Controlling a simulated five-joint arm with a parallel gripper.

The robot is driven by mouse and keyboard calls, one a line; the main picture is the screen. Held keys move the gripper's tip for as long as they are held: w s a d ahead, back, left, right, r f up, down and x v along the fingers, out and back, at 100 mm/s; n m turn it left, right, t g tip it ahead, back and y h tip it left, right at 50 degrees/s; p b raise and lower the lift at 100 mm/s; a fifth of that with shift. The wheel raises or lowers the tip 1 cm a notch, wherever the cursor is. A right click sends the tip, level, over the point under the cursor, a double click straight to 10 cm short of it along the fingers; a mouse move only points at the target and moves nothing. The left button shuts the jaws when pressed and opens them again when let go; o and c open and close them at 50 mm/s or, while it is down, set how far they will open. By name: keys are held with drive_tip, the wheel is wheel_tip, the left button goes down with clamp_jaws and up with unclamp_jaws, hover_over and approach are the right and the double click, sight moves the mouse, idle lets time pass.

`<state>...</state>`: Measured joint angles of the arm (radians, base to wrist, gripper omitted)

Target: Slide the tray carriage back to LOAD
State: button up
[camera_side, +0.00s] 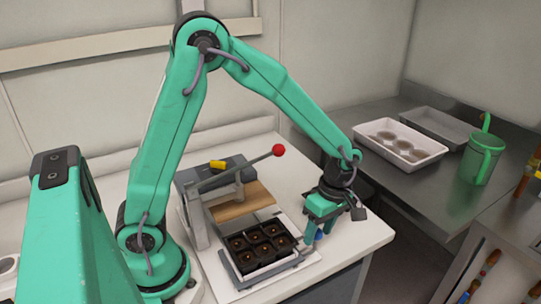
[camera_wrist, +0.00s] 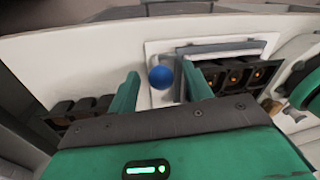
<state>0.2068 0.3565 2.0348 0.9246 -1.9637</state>
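The tray carriage (camera_side: 284,264) is a grey frame on a pale base plate, holding a black cell tray (camera_side: 262,247) with several brown-filled cells. It stands in front of the press-like station, and also shows in the wrist view (camera_wrist: 222,48). A blue knob (camera_side: 319,236) is at the carriage's right side. My gripper (camera_side: 314,233) is low over the bench at that side. In the wrist view, my gripper (camera_wrist: 162,78) has its fingers apart, with the blue knob (camera_wrist: 161,77) showing between them, nearer the right finger. I cannot tell whether they touch. No LOAD mark is readable.
The station (camera_side: 215,180) has a lever with a red ball (camera_side: 278,150) and a wooden board (camera_side: 240,202). A second dark cell tray (camera_wrist: 78,113) shows at the wrist view's left. A steel counter at right holds a white tray (camera_side: 398,152) and a green mug (camera_side: 482,160).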

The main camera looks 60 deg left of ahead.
wheel_tip(320, 180, up, 8)
drive_tip(key=w, duration=0.1)
drive_tip(key=shift+w+f, duration=0.15)
drive_tip(key=shift+w, duration=0.05)
idle(0.5)
drive_tip(key=shift+d, duration=0.1)
drive_tip(key=shift+s+a+r+m, duration=0.2)
drive_tip(key=shift+s+r+m, duration=0.05)
drive_tip(key=shift+r+m, duration=0.15)
drive_tip(key=s+a+r+m+t, duration=0.3)
drive_tip(key=s+r+m, duration=0.1)
drive_tip(key=s+m, duration=0.3)
drive_tip(key=s+a+r+m+t, duration=0.4)
drive_tip(key=s+m, duration=0.3)
drive_tip(key=m, duration=0.5)
drive_tip(key=shift+a+r+t, duration=0.15)
drive_tip(key=shift+r+t, duration=0.15)
drive_tip(key=shift+r, duration=0.3)
idle(0.7)
